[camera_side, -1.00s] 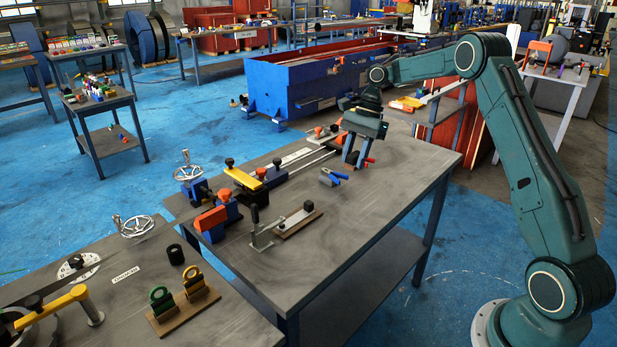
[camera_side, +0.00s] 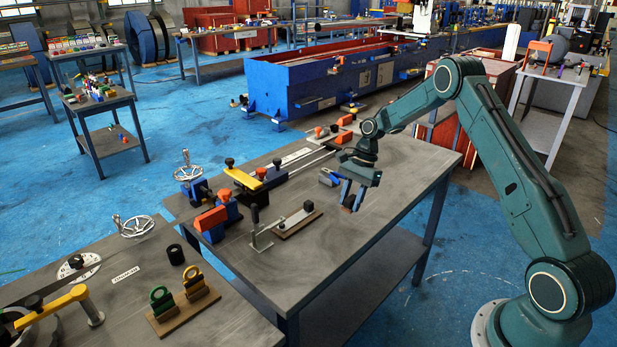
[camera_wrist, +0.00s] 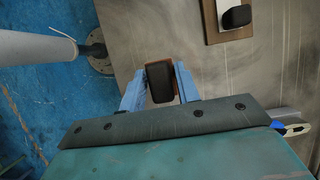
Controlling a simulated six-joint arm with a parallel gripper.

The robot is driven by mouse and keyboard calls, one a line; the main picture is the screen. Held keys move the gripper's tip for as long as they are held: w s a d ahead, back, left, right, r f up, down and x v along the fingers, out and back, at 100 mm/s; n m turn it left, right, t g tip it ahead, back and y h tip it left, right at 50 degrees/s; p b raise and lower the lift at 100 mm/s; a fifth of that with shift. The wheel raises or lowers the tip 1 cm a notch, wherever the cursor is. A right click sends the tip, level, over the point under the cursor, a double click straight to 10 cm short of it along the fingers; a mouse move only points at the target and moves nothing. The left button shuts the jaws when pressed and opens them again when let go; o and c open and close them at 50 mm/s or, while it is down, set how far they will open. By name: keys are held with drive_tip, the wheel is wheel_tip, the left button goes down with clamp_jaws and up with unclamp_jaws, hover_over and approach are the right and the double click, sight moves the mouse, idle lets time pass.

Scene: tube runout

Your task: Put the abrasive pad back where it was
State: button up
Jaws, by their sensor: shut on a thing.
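My gripper (camera_side: 349,204) is over the front right part of the grey workbench (camera_side: 385,215), fingers pointing down. In the wrist view my gripper (camera_wrist: 160,88) is shut on a small block, dark on top with a reddish-brown edge, which I take for the abrasive pad (camera_wrist: 161,76).
A wooden board (camera_side: 283,234) with a pale bar and dark knob lies left of my gripper. An upright black-handled lever (camera_side: 255,214) stands beside it. A blue tool (camera_side: 328,178) lies just left of my gripper. Bench to the right is clear.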

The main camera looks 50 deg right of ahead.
sight(350, 210)
drive_tip(key=shift+f, duration=0.15)
drive_tip(key=shift+f, duration=2)
drive_tip(key=shift+f, duration=0.1)
drive_tip(key=o, duration=1)
drive_tip(key=shift+c, duration=0.2)
drive_tip(key=v, duration=1.2)
